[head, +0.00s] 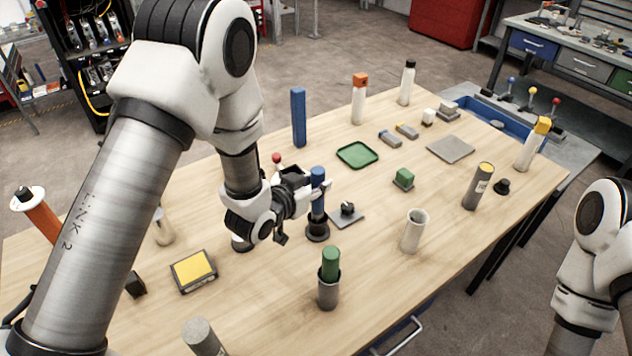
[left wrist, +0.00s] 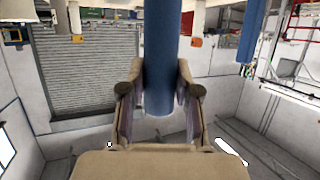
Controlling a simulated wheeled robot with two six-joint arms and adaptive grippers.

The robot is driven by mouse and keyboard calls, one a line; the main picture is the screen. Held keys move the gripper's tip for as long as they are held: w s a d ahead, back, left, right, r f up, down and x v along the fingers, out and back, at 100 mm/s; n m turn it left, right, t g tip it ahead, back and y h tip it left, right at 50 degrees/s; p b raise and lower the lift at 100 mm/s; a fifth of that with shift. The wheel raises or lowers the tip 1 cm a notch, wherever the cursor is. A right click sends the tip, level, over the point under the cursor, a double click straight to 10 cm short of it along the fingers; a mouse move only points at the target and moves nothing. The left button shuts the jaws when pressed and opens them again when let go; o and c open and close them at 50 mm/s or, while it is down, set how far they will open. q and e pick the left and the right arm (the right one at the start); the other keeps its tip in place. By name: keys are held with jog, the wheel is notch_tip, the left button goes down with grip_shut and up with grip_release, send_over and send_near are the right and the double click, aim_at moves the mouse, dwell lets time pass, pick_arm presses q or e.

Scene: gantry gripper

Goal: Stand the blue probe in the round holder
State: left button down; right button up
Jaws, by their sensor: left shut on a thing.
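My left gripper (head: 306,197) is shut on the blue probe (head: 317,178), which stands roughly upright. In the left wrist view, the blue probe (left wrist: 160,85) lies between the two fingers (left wrist: 160,100), and one rounded end shows there. A dark round holder (head: 318,234) stands on the table directly below the probe. The probe's lower end meets the holder's mouth in the picture; I cannot tell whether it is inside or just above. My right gripper is out of view.
A green cylinder (head: 330,262) in a grey cup stands in front. A black part on a grey plate (head: 347,216) lies right of the holder. A pale hollow cylinder (head: 412,232), a yellow-topped box (head: 194,270) and a tall blue post (head: 298,118) stand around. The table's right front is clear.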

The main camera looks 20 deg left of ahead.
pick_arm(q)
jog(key=shift+f+b, duration=0.75)
jog(key=shift+f, duration=0.25)
jog(key=c, duration=0.7)
grip_release()
jog(key=shift+c, duration=0.2)
jog(key=shift+s, duration=0.1)
jog(key=v, duration=0.7)
jog(key=shift+s, duration=0.15)
jog(key=shift+a+r, duration=0.1)
jog(key=shift+r, duration=0.05)
